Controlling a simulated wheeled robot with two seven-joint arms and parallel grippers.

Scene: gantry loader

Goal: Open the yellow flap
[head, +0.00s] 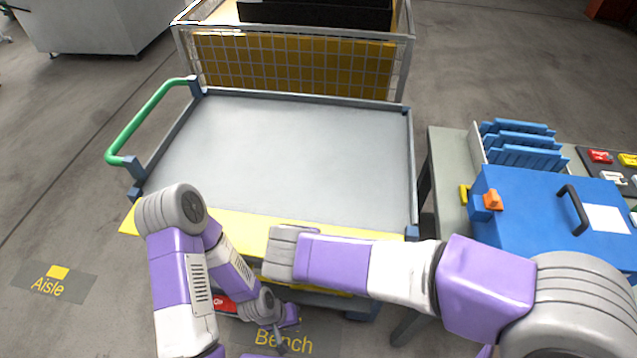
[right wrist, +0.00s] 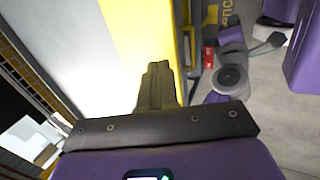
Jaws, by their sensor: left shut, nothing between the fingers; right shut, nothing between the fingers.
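The yellow flap (head: 345,230) is a long strip along the near edge of a grey cart bed (head: 270,150). It also shows in the right wrist view (right wrist: 148,40). My right arm crosses over its middle and hides part of it. In the right wrist view my right gripper (right wrist: 158,72) is shut and empty, with its fingertips over the flap; I cannot tell if they touch. Its fingers are hidden in the head view. My left gripper (head: 280,342) is low in front of the cart, below the flap, shut and empty.
A green handle (head: 150,118) stands at the cart's left. A wire-mesh cage (head: 300,65) stands behind the cart. A blue box (head: 540,205) with a black handle and orange latch sits on a bench at right. The cart bed is empty. Floor at left is clear.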

